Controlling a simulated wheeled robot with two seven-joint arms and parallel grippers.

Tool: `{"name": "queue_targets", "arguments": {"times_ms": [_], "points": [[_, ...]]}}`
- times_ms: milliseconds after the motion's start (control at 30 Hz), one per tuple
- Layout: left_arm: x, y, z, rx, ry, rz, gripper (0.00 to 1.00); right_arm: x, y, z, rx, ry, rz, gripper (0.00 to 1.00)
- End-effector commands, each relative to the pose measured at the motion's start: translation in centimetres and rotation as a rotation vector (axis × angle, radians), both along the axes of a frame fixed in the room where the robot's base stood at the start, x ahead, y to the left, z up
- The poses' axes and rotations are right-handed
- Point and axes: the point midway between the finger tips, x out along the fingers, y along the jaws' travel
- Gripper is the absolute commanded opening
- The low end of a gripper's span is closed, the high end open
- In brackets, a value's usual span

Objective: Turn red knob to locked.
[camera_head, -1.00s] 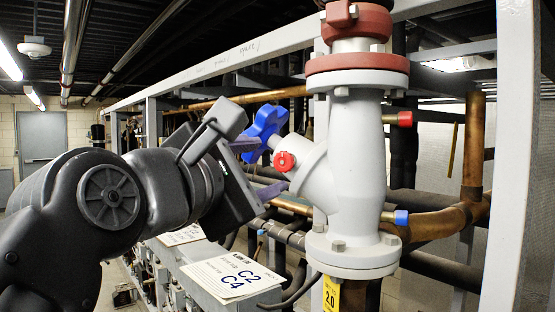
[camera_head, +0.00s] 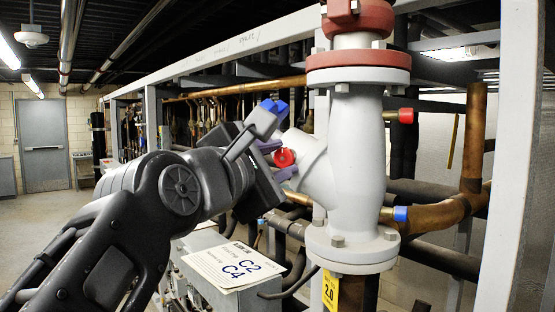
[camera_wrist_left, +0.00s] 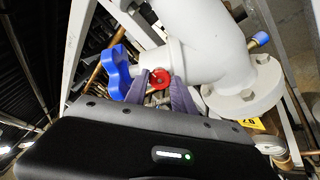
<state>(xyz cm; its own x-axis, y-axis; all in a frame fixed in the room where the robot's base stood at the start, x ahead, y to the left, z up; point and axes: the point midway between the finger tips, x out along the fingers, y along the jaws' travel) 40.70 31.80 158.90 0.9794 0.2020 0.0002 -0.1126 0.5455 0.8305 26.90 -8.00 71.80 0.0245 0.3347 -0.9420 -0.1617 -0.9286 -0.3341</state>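The red knob (camera_head: 285,158) is a small round cap on the side branch of the grey valve body (camera_head: 355,150). It also shows in the left wrist view (camera_wrist_left: 160,77). My left gripper (camera_head: 279,160) is at the knob, with one purple finger above and one below it in the head view. In the left wrist view the two fingers (camera_wrist_left: 160,88) stand apart, one on each side of the knob. Whether they touch it I cannot tell. The knob's lock marking is too small to read. My right gripper is in neither view.
A blue star-shaped handwheel (camera_wrist_left: 117,73) sits beside the knob; in the head view my gripper mostly hides it. Red flanges (camera_head: 358,60) top the valve. A blue cap (camera_head: 400,214), copper pipes (camera_head: 475,140) and a white frame post (camera_head: 513,160) stand to the right.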

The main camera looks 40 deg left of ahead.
Motion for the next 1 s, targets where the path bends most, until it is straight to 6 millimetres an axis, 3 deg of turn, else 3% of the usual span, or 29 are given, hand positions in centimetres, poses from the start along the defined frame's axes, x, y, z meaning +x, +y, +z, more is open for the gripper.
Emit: {"name": "queue_targets", "arguments": {"times_ms": [333, 1000], "points": [[-0.01, -0.02, -0.01, 0.0, 0.001, -0.001, 0.01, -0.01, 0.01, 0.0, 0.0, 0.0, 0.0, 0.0], [0.02, -0.02, -0.21, 0.111, 0.024, -0.001, 0.0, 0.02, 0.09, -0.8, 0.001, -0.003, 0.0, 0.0]]}}
